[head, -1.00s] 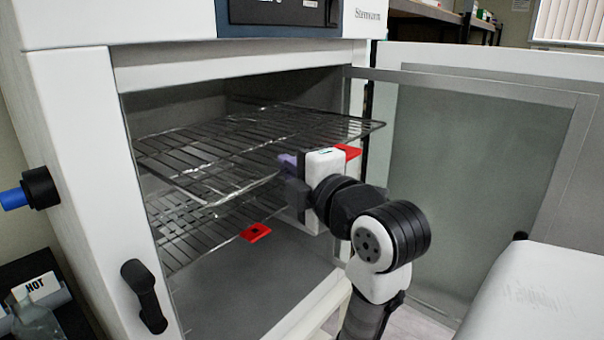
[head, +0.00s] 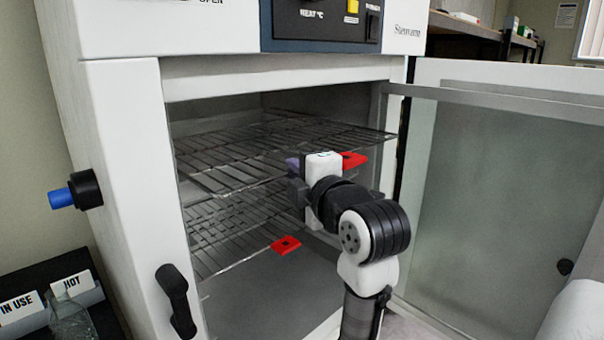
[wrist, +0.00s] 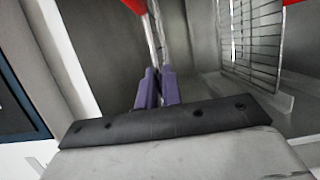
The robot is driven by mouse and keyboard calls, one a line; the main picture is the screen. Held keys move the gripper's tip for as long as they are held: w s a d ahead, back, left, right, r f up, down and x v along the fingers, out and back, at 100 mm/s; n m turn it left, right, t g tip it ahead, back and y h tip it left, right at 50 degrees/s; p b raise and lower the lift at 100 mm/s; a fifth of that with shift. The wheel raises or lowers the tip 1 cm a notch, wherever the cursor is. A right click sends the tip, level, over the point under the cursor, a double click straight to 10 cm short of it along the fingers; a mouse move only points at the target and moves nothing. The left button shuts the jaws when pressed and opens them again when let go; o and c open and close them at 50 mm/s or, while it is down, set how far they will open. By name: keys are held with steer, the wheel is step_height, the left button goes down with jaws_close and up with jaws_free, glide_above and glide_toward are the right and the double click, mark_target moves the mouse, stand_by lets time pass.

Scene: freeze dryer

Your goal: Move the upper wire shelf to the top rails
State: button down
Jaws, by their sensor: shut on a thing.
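The upper wire shelf (head: 225,160) is inside the open chamber of the white cabinet, its right front corner close to the right side of the opening. A red tag (head: 353,160) is at its front edge. My gripper (head: 293,164) is shut on the shelf's front edge, left of the tag. In the wrist view, the purple fingers (wrist: 157,88) close on the shelf (wrist: 154,40), seen nearly edge-on. The head view does not show clearly whether the shelf's sides rest on rails; the top rails cannot be made out.
A lower wire shelf (head: 215,232) with its own red tag (head: 286,244) lies below. The glass door (head: 500,190) stands open at the right. The chamber floor (head: 265,290) is clear. A black handle (head: 176,300) sticks out from the cabinet's front left.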

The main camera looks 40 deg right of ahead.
steer(key=shift+w+r, duration=0.1)
glide_toward(239, 148)
steer(key=shift+w+d, duration=0.7)
steer(key=shift+w, duration=0.3)
steer(key=shift+w+d, duration=0.65)
steer(key=shift+w, duration=0.5)
steer(key=shift+w+a+p, duration=0.1)
steer(key=shift+w+p, duration=0.2)
steer(key=shift+w, duration=1.15)
steer(key=shift+w+a+p, duration=0.15)
steer(key=shift+w+p, duration=0.15)
steer(key=shift+w, duration=1.15)
steer(key=shift+f+b, duration=0.35)
steer(key=shift+f, duration=0.1)
steer(key=c, duration=1.5)
jaws_free()
